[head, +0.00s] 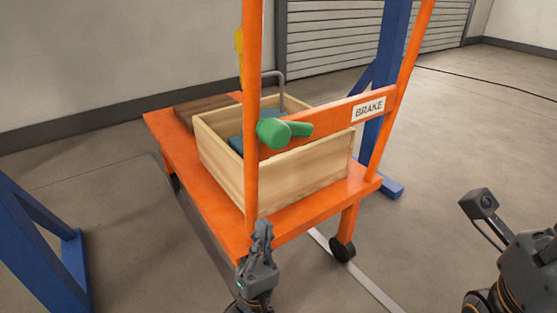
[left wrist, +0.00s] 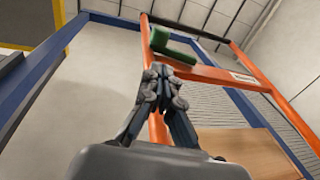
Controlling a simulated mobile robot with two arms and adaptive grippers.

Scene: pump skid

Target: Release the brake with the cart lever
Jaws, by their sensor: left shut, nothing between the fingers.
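The cart lever (head: 298,129) is green, with a thick round hub on the cart's orange crossbar (head: 335,118). Its handle points right, roughly level, toward the white BRAKE label (head: 369,108). My left gripper (head: 262,230) is shut and empty, below the lever and in front of the cart's near post. In the left wrist view the lever (left wrist: 172,46) shows above and beyond the closed fingertips (left wrist: 164,74), apart from them. Part of my right arm shows at the lower right of the head view, but its fingers are not visible.
The orange cart (head: 310,222) carries an open wooden crate (head: 300,175) behind the crossbar, with a teal item inside. Its upright posts (head: 251,90) flank the lever. Blue frames (head: 40,240) stand on both sides. Open floor lies to the cart's right.

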